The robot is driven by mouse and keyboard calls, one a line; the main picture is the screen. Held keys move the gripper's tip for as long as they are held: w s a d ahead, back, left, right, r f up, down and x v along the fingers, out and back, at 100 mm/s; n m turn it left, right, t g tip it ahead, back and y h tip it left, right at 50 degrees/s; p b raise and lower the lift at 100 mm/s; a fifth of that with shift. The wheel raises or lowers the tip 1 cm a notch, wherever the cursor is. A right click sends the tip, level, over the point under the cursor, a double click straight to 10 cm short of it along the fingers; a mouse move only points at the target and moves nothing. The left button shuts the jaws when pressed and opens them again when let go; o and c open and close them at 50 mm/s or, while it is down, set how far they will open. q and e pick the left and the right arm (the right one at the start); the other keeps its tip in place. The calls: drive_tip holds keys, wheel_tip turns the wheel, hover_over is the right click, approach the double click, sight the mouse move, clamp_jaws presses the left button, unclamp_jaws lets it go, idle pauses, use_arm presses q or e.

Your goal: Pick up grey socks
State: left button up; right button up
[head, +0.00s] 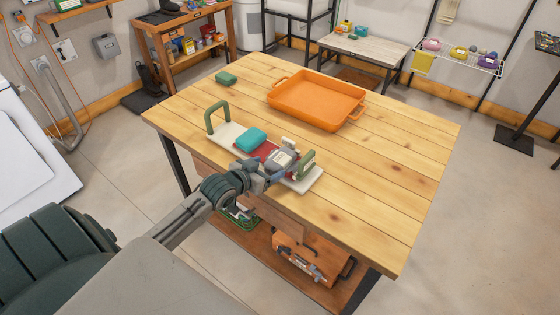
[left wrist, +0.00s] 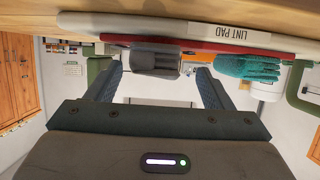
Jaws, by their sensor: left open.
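The grey socks (head: 283,157) lie as a folded bundle on a white board with green handles (head: 232,131), near its right end. In the left wrist view the grey socks (left wrist: 155,57) show between the two fingers. My left gripper (head: 273,170) is open beside the bundle, at the front edge of the board. In the left wrist view its fingers (left wrist: 159,72) stand apart with a gap around the socks, and contact cannot be told. The gripper partly hides the socks in the head view. My right gripper is not in view.
On the board, a teal folded item (head: 251,138) and a red pad (head: 262,151) lie left of the socks. The table's right side is clear.

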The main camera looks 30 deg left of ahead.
sight(276, 164)
use_arm(q)
drive_tip(key=x, duration=0.1)
drive_tip(key=p+x, duration=0.1)
drive_tip(key=x, duration=0.2)
drive_tip(key=shift+w+d+r, duration=0.15)
drive_tip(key=shift+w+d, duration=0.05)
drive_tip(key=shift+d, duration=0.1)
drive_tip(key=shift+w+f, duration=0.2)
drive_tip(key=shift+f, duration=0.05)
drive_tip(key=shift+s, duration=0.1)
drive_tip(key=shift+c, duration=0.6)
drive_tip(key=c, duration=0.9)
